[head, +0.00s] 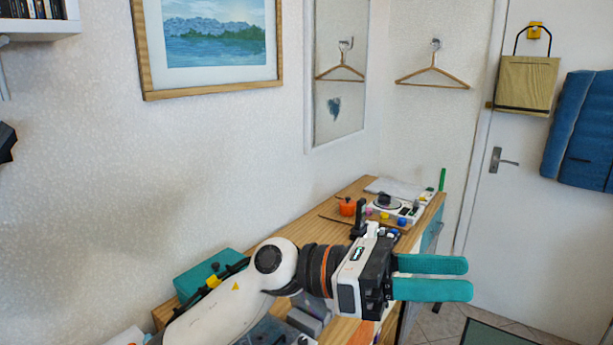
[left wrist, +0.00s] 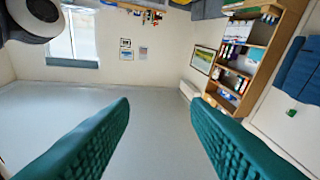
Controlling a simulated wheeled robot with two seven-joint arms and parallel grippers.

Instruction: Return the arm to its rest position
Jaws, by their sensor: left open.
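My left arm reaches in from the bottom left in the head view, across the front of a wooden desk (head: 338,197). My left gripper (head: 470,278) has two teal fingers pointing right, apart, with nothing between them. In the left wrist view the same fingers (left wrist: 160,130) are spread wide with open floor and room between them. My right gripper is in neither view.
The desk holds a white device with coloured knobs (head: 394,209), an orange pot (head: 347,206) and a teal box (head: 205,275). A white door (head: 540,180) stands at right. The wrist view shows a bookshelf (left wrist: 258,40) and clear grey floor (left wrist: 160,105).

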